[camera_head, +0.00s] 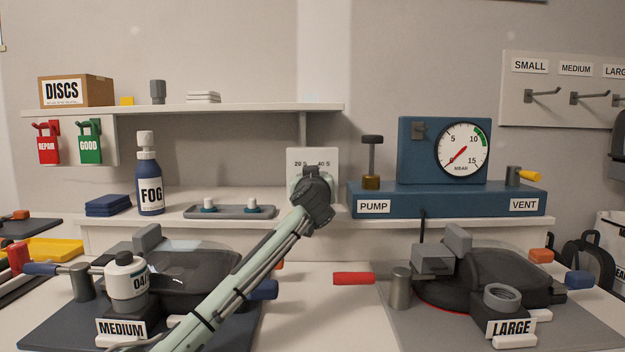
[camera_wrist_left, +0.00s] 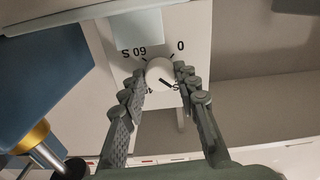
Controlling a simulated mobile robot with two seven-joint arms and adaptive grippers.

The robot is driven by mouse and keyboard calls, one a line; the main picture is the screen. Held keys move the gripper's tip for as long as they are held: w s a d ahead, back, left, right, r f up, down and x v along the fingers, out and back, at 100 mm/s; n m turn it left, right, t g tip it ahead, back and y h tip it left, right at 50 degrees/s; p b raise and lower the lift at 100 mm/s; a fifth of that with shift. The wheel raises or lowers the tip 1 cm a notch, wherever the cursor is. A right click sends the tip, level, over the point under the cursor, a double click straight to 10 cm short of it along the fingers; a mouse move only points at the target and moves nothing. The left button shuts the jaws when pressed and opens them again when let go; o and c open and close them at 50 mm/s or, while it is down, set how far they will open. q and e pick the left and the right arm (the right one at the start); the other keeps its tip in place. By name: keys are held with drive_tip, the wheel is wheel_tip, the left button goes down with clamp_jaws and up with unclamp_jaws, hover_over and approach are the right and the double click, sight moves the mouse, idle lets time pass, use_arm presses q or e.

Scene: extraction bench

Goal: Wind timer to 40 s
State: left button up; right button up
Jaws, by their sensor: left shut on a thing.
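In the left wrist view the timer panel (camera_wrist_left: 193,40) appears upside down, with 60 S and 0 readable. My left gripper (camera_wrist_left: 164,76) has a finger on each side of the round white knob (camera_wrist_left: 158,70) and is shut on it. The knob's dark mark points to the lower right, beside a partly hidden label ending in S. My right gripper is not in view.
A blue pump box (camera_head: 450,200) with a gauge (camera_head: 462,150) stands right of the timer. A grey tray (camera_head: 230,212) and a FOG bottle (camera_head: 150,190) stand to the left.

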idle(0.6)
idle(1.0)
use_arm(q)
drive_tip(key=o, duration=1.1)
drive_tip(key=shift+o, duration=0.2)
drive_tip(key=s, duration=1.2)
